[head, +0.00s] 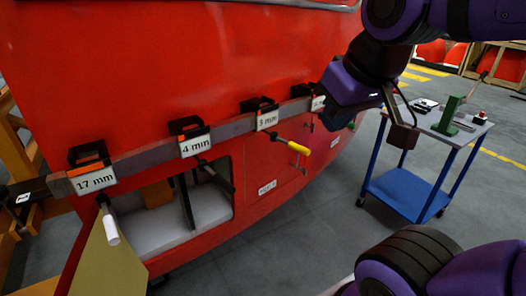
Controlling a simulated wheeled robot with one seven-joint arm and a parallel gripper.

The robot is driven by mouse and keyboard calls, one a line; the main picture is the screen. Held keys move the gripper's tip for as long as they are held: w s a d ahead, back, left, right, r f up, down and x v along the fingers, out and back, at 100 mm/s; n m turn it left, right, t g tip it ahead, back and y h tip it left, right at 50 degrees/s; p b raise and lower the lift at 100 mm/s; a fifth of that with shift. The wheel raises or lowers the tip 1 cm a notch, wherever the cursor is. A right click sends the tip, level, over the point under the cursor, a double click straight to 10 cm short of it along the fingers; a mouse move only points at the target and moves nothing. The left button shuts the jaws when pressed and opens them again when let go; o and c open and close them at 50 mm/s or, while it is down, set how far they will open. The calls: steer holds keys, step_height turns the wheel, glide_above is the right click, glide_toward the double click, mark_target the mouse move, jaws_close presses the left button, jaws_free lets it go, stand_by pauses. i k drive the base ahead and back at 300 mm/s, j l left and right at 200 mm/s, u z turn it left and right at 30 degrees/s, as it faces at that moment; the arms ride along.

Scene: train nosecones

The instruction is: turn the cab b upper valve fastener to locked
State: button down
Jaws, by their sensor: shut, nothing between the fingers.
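My gripper (345,98) is at the upper middle, at the end of my purple arm, in front of the right end of the labelled rail. Its fingers look shut with nothing held, though the fingertips are hard to make out. The red nosecone (130,60) fills the left and middle. A closed red panel (262,163) with a small white label (267,187), too small to read, sits low on its side. Small dark marks on the panel's right edge may be fasteners (311,127). I cannot tell which is the cab b upper valve fastener or its position.
A grey rail (140,161) with black brackets crosses the nosecone, labelled 17 mm, 4 mm and 3 mm. Tools hang there, including a yellow-handled one (298,148). An open compartment (205,208) lies left of the panel. A blue trolley (405,193) stands right; floor between is clear.

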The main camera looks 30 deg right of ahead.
mark_target(311, 127)
steer(key=i+l, duration=0.15)
steer(key=i, duration=0.4)
steer(key=i+l, duration=0.1)
steer(key=i, duration=0.4)
steer(key=k+j+z, duration=0.2)
steer(key=i+l+u, duration=0.15)
steer(key=i+l, duration=0.05)
steer(key=l, duration=0.05)
